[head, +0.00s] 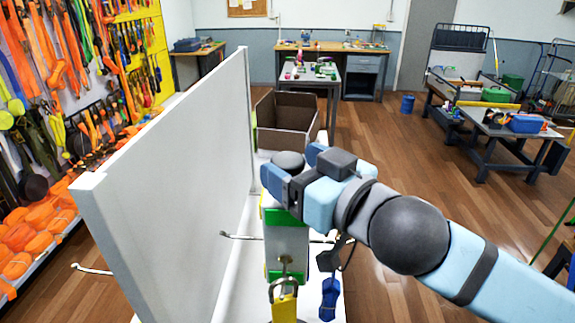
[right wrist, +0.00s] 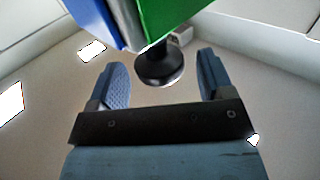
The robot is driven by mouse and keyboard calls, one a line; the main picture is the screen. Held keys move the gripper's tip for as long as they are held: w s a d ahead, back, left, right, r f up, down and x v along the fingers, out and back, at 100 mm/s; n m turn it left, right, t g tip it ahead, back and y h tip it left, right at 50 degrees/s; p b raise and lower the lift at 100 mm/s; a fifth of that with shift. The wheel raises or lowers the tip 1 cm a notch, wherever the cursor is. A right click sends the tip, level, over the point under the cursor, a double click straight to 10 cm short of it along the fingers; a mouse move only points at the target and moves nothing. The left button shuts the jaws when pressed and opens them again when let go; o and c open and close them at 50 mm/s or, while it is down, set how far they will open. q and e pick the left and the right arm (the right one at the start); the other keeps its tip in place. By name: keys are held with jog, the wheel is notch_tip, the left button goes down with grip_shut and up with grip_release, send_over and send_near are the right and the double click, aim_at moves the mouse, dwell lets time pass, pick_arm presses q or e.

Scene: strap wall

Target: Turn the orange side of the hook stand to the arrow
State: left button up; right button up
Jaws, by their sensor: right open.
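The hook stand (head: 287,240) is an upright post on a white base. The face toward me is pale with green bands, and a narrow yellow strip shows at its left edge. Wire hooks stick out of it; a yellow strap (head: 285,307) and a blue strap (head: 329,298) hang on it. I see no orange side and no arrow. My right gripper (head: 291,166) is open at the top of the stand, fingers on either side of its dark round knob (head: 288,158). In the right wrist view the knob (right wrist: 160,68) sits between the fingers, apart from both. My left gripper is out of view.
A tall white panel (head: 175,165) stands close on the left of the stand. An open brown box (head: 288,118) is just behind. A wall of straps (head: 60,90) is at far left.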

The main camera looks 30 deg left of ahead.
jog(key=shift+x, duration=1)
jog(key=c, duration=1.2)
jog(key=shift+w, duration=0.1)
jog(key=shift+c, duration=0.2)
